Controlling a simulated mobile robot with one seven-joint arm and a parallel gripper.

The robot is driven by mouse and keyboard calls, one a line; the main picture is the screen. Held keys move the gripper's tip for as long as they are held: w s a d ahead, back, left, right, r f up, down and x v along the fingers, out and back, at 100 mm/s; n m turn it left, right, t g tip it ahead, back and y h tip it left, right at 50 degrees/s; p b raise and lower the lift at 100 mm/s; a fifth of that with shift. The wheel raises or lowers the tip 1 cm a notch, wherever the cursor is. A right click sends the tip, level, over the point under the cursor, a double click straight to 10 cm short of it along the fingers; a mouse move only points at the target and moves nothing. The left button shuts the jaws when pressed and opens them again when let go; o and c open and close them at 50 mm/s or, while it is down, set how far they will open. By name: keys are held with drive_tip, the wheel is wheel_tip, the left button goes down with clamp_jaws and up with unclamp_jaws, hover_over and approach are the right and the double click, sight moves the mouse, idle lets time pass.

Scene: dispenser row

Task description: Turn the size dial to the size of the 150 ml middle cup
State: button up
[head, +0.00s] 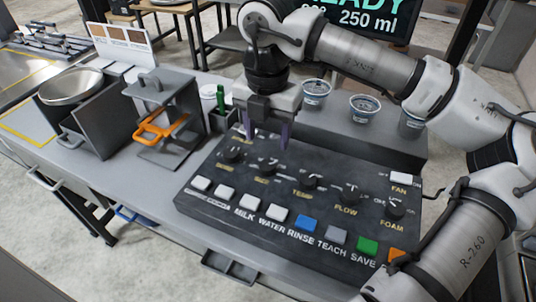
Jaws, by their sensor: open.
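A dark control panel (330,213) bears a row of black dials. The third, fourth and fifth are labelled TEMP, FLOW and FOAM. The labels of the leftmost dial (232,157) and the second dial (268,169) are too small to read surely, so I cannot tell which is the size dial. My gripper (267,143) points down with its purple fingers apart and empty, above the back of these two dials. Three clear cups stand on the ledge behind: left (316,93), middle (364,107) and right (411,123), the right one partly behind my arm. The screen (362,18) shows "250 ml".
Push buttons line the panel's front, including a blue button (305,224) and a green button (368,246). Left of the panel stand a cup holding a green-handled tool (221,101), a grey stand with an orange handle (160,130) and a metal bowl (72,87).

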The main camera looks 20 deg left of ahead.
sight(267, 164)
wheel_tip(267, 164, down, 8)
drive_tip(key=shift+r+p, duration=0.1)
drive_tip(key=shift+p, duration=0.55)
drive_tip(key=shift+c, duration=0.3)
drive_tip(key=c, duration=0.9)
